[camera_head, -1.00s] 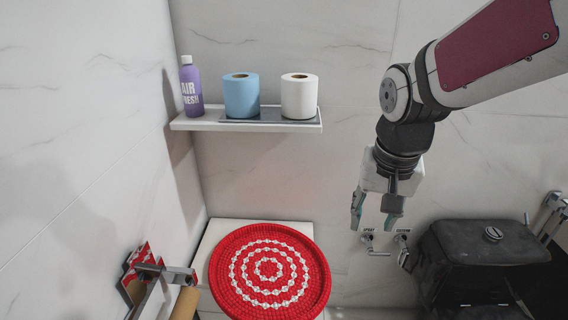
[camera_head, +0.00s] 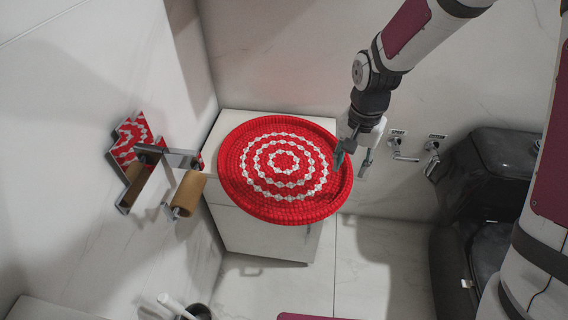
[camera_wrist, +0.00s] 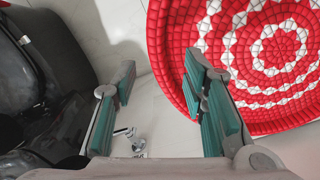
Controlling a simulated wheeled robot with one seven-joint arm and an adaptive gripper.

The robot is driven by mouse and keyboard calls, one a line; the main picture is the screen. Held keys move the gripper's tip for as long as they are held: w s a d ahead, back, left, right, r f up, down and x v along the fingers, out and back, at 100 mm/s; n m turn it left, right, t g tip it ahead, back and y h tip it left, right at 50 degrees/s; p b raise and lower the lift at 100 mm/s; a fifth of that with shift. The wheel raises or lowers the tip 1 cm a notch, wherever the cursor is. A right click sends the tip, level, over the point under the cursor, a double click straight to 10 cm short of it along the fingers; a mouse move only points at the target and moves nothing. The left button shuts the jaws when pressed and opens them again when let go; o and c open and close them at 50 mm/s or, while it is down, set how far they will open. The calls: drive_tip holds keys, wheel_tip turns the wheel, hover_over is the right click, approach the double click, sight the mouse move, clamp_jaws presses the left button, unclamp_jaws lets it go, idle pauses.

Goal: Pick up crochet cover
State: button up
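The crochet cover (camera_head: 284,163) is a round red piece with white rings, lying on top of a white cabinet and overhanging its edges. It also shows in the wrist view (camera_wrist: 272,50), at the upper right. My gripper (camera_head: 354,163) is at the cover's right rim. In the wrist view my gripper (camera_wrist: 165,90) is open, with its two teal-padded fingers well apart. The right finger overlaps the cover's left rim in that view, and the left finger is clear of it. I cannot tell whether the finger touches the rim.
The white cabinet (camera_head: 262,235) stands against the back wall. A paper-roll holder with a cardboard tube (camera_head: 188,193) and a red-and-white patterned piece (camera_head: 132,138) are on the left wall. Two wall valves (camera_head: 404,148) and a black toilet (camera_head: 487,170) are at the right.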

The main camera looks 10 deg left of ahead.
sight(344, 185)
drive_tip(key=shift+f+b, duration=1.15)
drive_tip(key=shift+f, duration=2.75)
clamp_jaws()
